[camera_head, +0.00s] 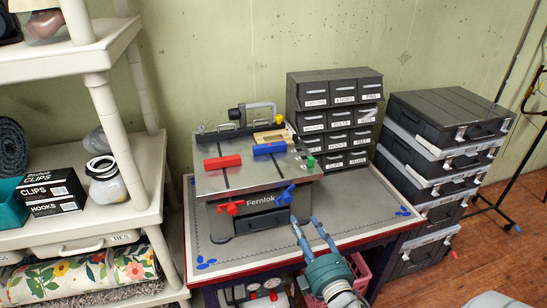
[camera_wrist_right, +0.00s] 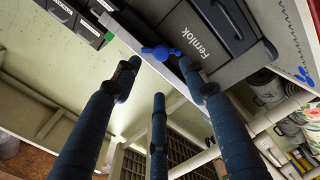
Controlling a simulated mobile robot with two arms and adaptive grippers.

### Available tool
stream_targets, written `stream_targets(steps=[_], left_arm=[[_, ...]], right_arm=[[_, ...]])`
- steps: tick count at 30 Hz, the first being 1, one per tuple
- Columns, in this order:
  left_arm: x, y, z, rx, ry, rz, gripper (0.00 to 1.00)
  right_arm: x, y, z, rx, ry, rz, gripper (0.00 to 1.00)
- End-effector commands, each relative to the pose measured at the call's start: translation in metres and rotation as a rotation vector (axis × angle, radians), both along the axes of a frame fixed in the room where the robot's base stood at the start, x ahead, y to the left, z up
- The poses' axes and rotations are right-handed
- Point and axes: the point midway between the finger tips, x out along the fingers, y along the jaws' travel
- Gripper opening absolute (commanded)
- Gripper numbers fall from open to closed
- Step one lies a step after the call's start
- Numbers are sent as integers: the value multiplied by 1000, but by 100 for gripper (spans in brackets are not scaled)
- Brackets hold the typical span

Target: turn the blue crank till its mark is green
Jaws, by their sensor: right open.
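The blue crank (camera_head: 285,195) is on the front right of the grey Fernlok machine (camera_head: 252,182), its handle pointing up and right. In the right wrist view the blue crank (camera_wrist_right: 161,52) shows beyond the fingertips, beside the Fernlok label. I cannot make out a mark's colour on it. My right gripper (camera_head: 307,221) is open and empty, just in front of and below the crank, apart from it. It shows in the wrist view as dark blue fingers (camera_wrist_right: 165,80). My left gripper is not in view.
A red crank (camera_head: 230,207) sits left on the same front. The machine stands on a bench (camera_head: 350,235) with a small-drawer cabinet (camera_head: 335,118) behind. Stacked black cases (camera_head: 440,150) stand right and a cream shelf (camera_head: 100,225) left. The bench is mostly bare right of the machine.

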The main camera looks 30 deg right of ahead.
Motion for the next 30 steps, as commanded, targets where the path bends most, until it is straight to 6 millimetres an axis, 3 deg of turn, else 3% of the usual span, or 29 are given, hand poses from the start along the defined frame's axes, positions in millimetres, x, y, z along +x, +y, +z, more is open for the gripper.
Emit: stream_targets(steps=[2,5,12,16,21,26,30], left_arm=[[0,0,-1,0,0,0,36],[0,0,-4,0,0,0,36],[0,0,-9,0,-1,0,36],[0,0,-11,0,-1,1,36],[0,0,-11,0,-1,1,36],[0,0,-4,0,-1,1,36],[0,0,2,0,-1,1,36]], right_arm=[[2,1,-4,-113,36,14,43],[6,1,-13,-433,126,45,43],[15,-7,-19,-1488,345,101,43],[18,-7,-13,-1901,400,93,43],[22,-6,-7,-2126,423,76,43],[39,-10,-4,-2139,424,70,43],[65,-15,-4,-2136,424,72,43]])
